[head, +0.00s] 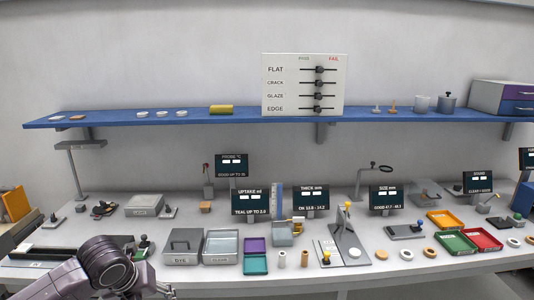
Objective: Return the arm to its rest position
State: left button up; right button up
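My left arm comes in from the lower left, bent over the front of the workbench (400,268). Its thick dark joint is in front of the bench's left part. A small piece of my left gripper (164,291) shows at the bottom edge, right of that joint. Its fingers are mostly cut off or hidden, so I cannot tell whether it is open or holds anything. My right arm and gripper are out of the picture.
A grey DYE box (182,247) and a clear-walled container (220,247) stand just beyond the arm. Purple (257,245) and teal (255,264) trays are to their right. A lever device (347,240) stands mid-bench. A blue shelf (200,117) runs above.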

pick_arm(q)
notch_tip(320, 180, down, 22)
jog(key=w+n, duration=0.1)
jog(key=n, duration=1.1)
jog(key=s+a+f+n, duration=0.1)
jog(key=s+f+n, duration=0.35)
jog(key=f, duration=0.35)
jog(key=s+a+f+n, duration=0.1)
jog(key=s+f+n, duration=0.2)
jog(key=s+f, duration=0.35)
jog(key=s+d+f+n+g+b, duration=0.15)
jog(key=s+f+n, duration=0.45)
jog(key=s+f, duration=1.15)
jog(key=s+d+f+n+g, duration=0.1)
jog(key=s+d+n, duration=0.1)
jog(key=s, duration=0.9)
jog(key=s+d+f+n+g, duration=0.1)
jog(key=s+d+f+n, duration=0.1)
jog(key=s, duration=0.9)
jog(key=shift+s+d+f, duration=0.3)
jog(key=shift+s+d, duration=0.1)
jog(key=shift+d, duration=0.1)
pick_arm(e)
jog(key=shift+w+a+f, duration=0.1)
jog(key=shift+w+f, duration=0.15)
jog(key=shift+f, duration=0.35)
